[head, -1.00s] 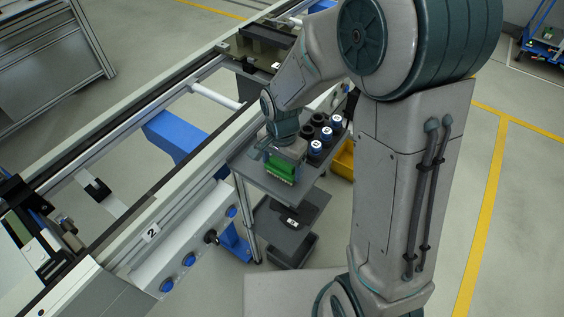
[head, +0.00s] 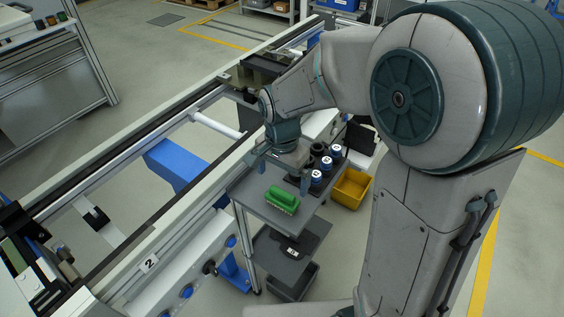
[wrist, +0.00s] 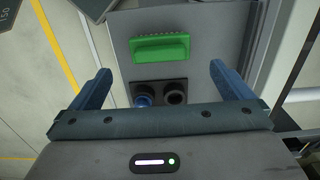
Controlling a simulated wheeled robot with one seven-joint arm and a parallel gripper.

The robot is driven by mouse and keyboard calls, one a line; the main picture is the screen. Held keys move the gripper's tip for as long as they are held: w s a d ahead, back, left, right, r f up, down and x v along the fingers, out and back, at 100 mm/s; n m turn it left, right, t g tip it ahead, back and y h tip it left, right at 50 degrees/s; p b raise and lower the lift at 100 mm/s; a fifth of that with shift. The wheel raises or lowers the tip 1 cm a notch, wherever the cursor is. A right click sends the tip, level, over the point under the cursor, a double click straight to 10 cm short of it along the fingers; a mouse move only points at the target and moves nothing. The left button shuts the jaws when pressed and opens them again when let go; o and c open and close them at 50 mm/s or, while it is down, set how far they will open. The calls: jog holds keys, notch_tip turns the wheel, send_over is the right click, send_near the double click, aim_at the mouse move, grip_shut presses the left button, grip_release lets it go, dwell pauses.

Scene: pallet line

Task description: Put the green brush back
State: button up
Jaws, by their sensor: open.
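The green brush (head: 282,199) lies on the bare front part of the grey top shelf (head: 250,192) of a small cart. It also shows whole in the wrist view (wrist: 161,47), lying across the shelf beyond the fingertips. My gripper (head: 279,172) is open and empty, above the shelf and behind the brush, apart from it. In the wrist view its two blue fingers (wrist: 160,72) stand wide apart with nothing between them.
Several blue-capped and black round items (head: 317,176) stand in a dark holder right beside my gripper. A yellow bin (head: 351,188) is right of the cart. The conveyor (head: 165,215) runs along the cart's left. A lower shelf (head: 290,247) carries a dark item.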

aim_at(282, 193)
notch_tip(282, 193, up, 5)
jog(key=s+d+r+n+t, duration=0.3)
jog(key=s+d+n, duration=0.4)
jog(key=s+d, duration=0.5)
jog(key=shift+s+n, duration=0.3)
dwell(0.9)
